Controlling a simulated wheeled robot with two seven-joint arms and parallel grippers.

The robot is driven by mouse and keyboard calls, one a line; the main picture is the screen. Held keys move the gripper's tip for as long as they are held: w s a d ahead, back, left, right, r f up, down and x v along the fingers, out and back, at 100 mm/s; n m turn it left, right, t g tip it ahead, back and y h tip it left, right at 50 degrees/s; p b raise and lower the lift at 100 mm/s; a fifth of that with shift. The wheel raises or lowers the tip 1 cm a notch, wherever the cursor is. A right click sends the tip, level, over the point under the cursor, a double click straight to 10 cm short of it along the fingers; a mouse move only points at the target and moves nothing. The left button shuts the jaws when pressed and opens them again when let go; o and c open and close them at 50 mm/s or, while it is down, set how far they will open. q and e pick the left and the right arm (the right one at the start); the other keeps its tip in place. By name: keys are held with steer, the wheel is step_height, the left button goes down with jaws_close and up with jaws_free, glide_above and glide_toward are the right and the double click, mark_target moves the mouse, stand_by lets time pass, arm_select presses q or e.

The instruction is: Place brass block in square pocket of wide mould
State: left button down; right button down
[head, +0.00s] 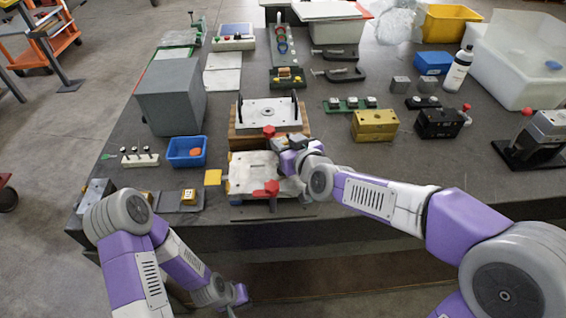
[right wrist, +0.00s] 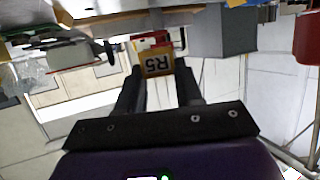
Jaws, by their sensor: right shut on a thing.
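In the right wrist view, my right gripper (right wrist: 160,72) is shut on a brass-coloured block (right wrist: 155,62) marked R5. In the head view, the right gripper (head: 284,146) is over the far right part of a pale mould plate (head: 247,172) with red knobs, near the table's front edge. The held block is hidden there, and any pocket under the arm cannot be made out. A second pale mould (head: 268,112) with dark posts on a wooden base stands just behind. My left gripper (head: 232,296) hangs low, before the table's front edge; its jaws are too small to read.
A small yellow block with a white label (head: 188,196) sits on a grey plate at front left. A yellow pad (head: 213,177) and a blue bin (head: 187,152) lie left of the near mould. A large yellow block (head: 375,125) and a black block (head: 438,123) stand to the right.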

steer(key=shift+w+f+b, duration=0.1)
steer(key=shift+f+b, duration=1.1)
steer(key=shift+f, duration=1.1)
steer(key=shift+f, duration=0.1)
steer(key=shift+f, duration=0.15)
steer(key=c, duration=0.7)
jaws_free()
steer(key=shift+c, duration=0.2)
